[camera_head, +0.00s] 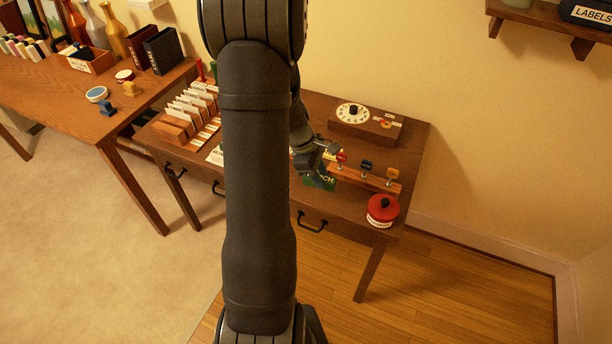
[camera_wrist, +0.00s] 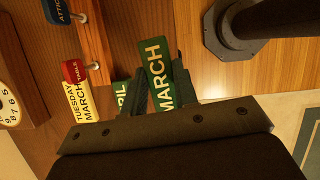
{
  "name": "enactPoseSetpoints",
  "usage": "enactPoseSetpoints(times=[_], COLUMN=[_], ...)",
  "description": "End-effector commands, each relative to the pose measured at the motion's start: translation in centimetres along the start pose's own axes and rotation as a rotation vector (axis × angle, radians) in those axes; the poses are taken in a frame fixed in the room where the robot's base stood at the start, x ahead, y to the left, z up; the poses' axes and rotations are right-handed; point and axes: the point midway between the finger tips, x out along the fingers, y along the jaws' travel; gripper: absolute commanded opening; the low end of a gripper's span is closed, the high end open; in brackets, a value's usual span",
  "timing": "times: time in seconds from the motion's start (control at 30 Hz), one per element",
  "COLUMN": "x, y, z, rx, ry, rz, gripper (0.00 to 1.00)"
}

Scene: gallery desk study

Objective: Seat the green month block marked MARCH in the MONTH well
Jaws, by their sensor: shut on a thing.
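The green block marked MARCH (camera_wrist: 158,65) is held between the two fingers of my gripper (camera_wrist: 162,88) in the wrist view, its white lettering facing the camera. In the head view my gripper (camera_head: 318,160) is over the desk's front part, with the green block (camera_head: 319,182) below it, partly covered. A second green block (camera_wrist: 122,97), with letters ending in RIL, shows beside the left finger, partly hidden. A yellow-and-white piece reading TUESDAY and MARCH (camera_wrist: 78,98) lies left of it. I cannot make out the MONTH well; my arm covers part of the desk.
A wooden rack (camera_head: 350,176) with red, blue and yellow tags stands right of my gripper. A red round pot (camera_head: 382,211) sits at the desk's front right corner. A dial box (camera_head: 382,130) is at the back. A card file (camera_head: 178,126) stands at the left.

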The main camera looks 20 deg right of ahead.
Motion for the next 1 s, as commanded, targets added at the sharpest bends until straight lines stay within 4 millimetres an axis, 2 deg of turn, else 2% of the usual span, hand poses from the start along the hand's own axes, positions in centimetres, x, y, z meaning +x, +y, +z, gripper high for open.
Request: enactPoseSetpoints(times=[0.03, 0.1, 0.3, 0.47, 0.57, 0.67, 0.77, 0.9, 1.0], x=[-0.3, -0.5, -0.9, -1.1, -1.2, -1.6, -2.5, -4.3, -5.6], y=[-0.4, -0.7, -1.5, -1.8, -1.5, -0.6, 0.7, 2.4, 2.9], z=[1.4, 2.8, 5.5, 6.3, 5.9, 4.3, 1.1, -5.3, -10.2], rx=[0.006, 0.006, 0.003, 0.002, 0.015, 0.068, 0.168, 0.363, 0.499], ry=[0.0, 0.001, 0.0, 0.0, 0.0, 0.001, 0.0, 0.001, 0.0], rz=[0.001, 0.001, 0.0, 0.0, -0.006, -0.028, -0.07, -0.152, -0.209], gripper=[0.04, 0.04, 0.04, 0.04, 0.04, 0.04, 0.04, 0.04, 0.04])
